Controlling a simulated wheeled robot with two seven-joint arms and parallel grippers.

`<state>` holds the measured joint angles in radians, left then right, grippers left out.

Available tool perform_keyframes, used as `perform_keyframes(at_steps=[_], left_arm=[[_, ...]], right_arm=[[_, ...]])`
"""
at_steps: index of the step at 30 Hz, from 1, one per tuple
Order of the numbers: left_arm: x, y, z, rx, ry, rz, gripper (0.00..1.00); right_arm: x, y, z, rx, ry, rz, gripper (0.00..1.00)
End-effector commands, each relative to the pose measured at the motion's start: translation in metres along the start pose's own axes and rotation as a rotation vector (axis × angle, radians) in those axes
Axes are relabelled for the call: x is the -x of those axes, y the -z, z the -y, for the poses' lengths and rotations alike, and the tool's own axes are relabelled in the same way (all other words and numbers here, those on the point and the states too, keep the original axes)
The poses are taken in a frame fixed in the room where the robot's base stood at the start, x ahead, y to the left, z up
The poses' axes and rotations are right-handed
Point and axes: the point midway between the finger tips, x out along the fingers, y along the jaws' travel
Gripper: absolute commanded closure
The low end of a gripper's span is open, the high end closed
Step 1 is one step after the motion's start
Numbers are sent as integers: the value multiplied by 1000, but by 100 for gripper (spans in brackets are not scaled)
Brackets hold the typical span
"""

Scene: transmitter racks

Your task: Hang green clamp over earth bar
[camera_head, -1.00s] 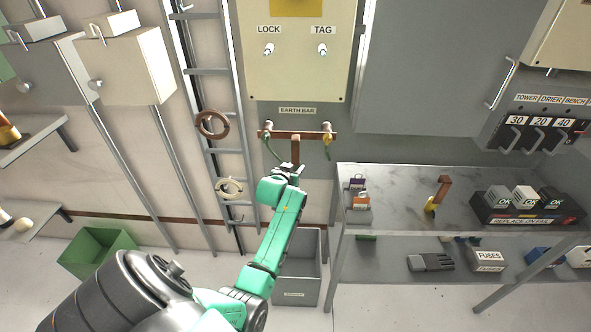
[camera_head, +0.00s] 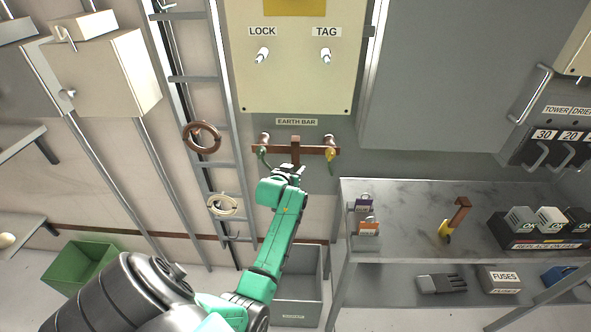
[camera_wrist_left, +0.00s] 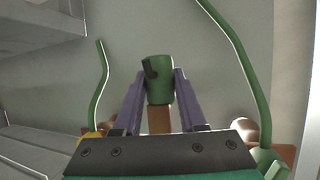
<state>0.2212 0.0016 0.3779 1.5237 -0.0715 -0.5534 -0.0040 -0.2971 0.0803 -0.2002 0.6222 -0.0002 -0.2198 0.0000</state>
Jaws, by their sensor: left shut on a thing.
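The earth bar (camera_head: 318,150) is a brown horizontal bar under the EARTH BAR label, with a knob near each end. My left gripper (camera_head: 289,172) is just below the middle of it. In the left wrist view, its two purple fingers (camera_wrist_left: 155,100) are shut on the green clamp (camera_wrist_left: 159,72), a green grip with a brown part beside it. In the head view, the clamp's brown upper part (camera_head: 296,147) stands upright across the bar's middle; I cannot tell whether it touches or hooks over it. The green grip is hidden there. My right gripper is not in view.
A green-ended lead (camera_head: 262,155) hangs at the bar's left end, a yellow one (camera_head: 331,155) at its right. A yellow clamp with brown hook (camera_head: 450,220) and padlocks (camera_head: 367,227) are on the shelf (camera_head: 410,205). A grey bin (camera_head: 318,285) stands below.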

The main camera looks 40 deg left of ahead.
Motion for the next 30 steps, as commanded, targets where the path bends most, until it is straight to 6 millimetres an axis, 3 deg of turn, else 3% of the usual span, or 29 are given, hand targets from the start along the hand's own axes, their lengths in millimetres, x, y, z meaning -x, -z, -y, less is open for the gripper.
perform_keyframes(at_steps=[3, 12, 13, 15, 25, 30], left_arm=[[-5, -9, 1, 0, 1, -1, 100], [-5, -10, 1, 0, 0, -2, 100], [-6, -10, 1, 0, 0, -2, 48], [-6, -10, 1, 0, 0, -2, 25], [-4, -12, 1, 0, 0, 2, 25], [14, -12, 0, 0, -1, 1, 25]], right_arm=[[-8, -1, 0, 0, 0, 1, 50], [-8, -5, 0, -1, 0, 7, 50], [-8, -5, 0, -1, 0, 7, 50], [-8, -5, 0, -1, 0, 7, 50], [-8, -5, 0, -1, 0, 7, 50], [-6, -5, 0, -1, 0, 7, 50]])
